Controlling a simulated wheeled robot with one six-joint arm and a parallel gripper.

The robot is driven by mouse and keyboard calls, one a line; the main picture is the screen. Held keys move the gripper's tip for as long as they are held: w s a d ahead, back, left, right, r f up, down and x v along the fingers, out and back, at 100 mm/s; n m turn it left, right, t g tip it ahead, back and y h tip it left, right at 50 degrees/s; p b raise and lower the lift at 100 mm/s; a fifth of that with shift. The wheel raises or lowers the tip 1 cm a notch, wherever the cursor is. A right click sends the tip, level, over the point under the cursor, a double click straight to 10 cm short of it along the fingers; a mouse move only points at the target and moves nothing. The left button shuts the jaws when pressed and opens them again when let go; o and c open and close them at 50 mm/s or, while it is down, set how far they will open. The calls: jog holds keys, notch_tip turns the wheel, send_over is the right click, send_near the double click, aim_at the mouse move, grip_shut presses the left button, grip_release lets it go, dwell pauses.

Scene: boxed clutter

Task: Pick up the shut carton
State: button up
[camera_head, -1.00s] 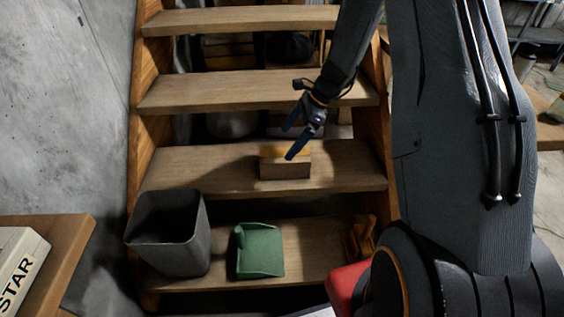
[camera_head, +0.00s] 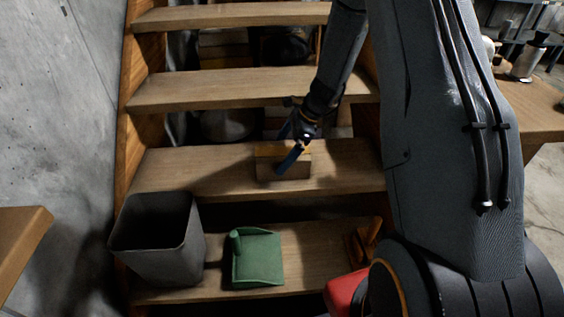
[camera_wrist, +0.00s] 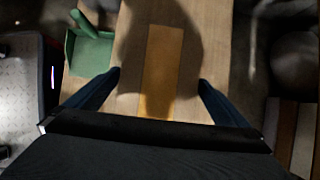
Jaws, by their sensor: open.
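The shut carton (camera_head: 292,169) is a small brown box with a yellow-orange strip along its top. It sits on a wooden stair tread, and the strip also shows on the carton in the wrist view (camera_wrist: 163,60). My gripper (camera_head: 285,152) is over the carton, with one blue finger in front of its near face. In the wrist view the two fingers of my gripper (camera_wrist: 159,78) are spread wide, one on each side of the strip. The carton's edges blend with the tread there, so I cannot tell whether the fingers touch it. Nothing is held.
On the tread below stand a grey bin (camera_head: 150,240) at left, a green dustpan (camera_head: 258,260) in the middle and an orange-brown item (camera_head: 364,244) at right. The higher tread (camera_head: 220,90) overhangs behind. The tread (camera_head: 200,172) left of the carton is clear.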

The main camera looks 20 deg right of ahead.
jog(key=b+x, duration=0.1)
jog(key=x, duration=0.3)
jog(key=shift+s+f, duration=0.1)
jog(key=shift+f, duration=0.05)
jog(key=shift+d, duration=0.1)
jog(key=c, duration=1.2)
jog(key=shift+o, duration=0.2)
